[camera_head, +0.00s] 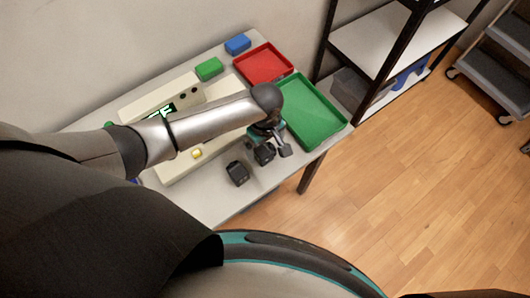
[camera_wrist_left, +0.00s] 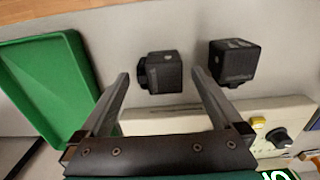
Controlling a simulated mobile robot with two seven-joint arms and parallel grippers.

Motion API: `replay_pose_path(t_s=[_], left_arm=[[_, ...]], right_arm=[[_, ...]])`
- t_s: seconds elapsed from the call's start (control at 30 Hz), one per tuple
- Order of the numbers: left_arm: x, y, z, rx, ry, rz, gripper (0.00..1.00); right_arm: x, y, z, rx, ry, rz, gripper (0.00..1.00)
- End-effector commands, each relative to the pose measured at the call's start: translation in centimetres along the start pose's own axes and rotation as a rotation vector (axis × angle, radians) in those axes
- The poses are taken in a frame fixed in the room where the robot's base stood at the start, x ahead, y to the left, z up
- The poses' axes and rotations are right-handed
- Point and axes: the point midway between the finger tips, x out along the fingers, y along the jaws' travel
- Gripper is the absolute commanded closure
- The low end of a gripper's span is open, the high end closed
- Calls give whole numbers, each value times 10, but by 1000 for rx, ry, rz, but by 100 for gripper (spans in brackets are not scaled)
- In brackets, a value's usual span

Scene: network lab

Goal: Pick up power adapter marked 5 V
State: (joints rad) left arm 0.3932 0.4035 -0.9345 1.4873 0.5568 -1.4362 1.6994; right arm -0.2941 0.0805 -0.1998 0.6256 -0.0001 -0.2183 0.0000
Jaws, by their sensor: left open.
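Two black power adapters are on the white table. One adapter (camera_head: 237,173) lies nearer the front edge in the head view; it is at the upper right of the left wrist view (camera_wrist_left: 234,62), outside the fingers. The other adapter (camera_head: 264,154) is close by my left gripper (camera_head: 272,146). In the left wrist view this adapter (camera_wrist_left: 162,72) appears between the tips of my open, empty left gripper (camera_wrist_left: 160,76). Whether the fingers touch it, I cannot tell. The markings are too small to read, so which one is 5 V does not show.
A green tray (camera_head: 318,115) lies right of the gripper, with a red tray (camera_head: 263,64) behind it. A beige panel with knobs (camera_head: 182,168) is partly under my arm. Green (camera_head: 209,69) and blue (camera_head: 238,44) boxes stand at the back. Bare table (camera_head: 215,205) shows in front.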

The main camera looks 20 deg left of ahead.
Motion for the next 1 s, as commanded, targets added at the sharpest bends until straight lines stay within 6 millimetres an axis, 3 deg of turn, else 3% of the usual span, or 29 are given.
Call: replay_pose_path(t_s=[0.13,0.43,1.0], left_arm=[[21,0,0,1,0,0,0],[23,0,0,1,0,1,1],[23,0,0,0,1,0,65]], right_arm=[[9,0,3,0,-4,0,50],[8,-1,9,0,-13,-1,50],[8,-1,10,0,-16,-2,50]])
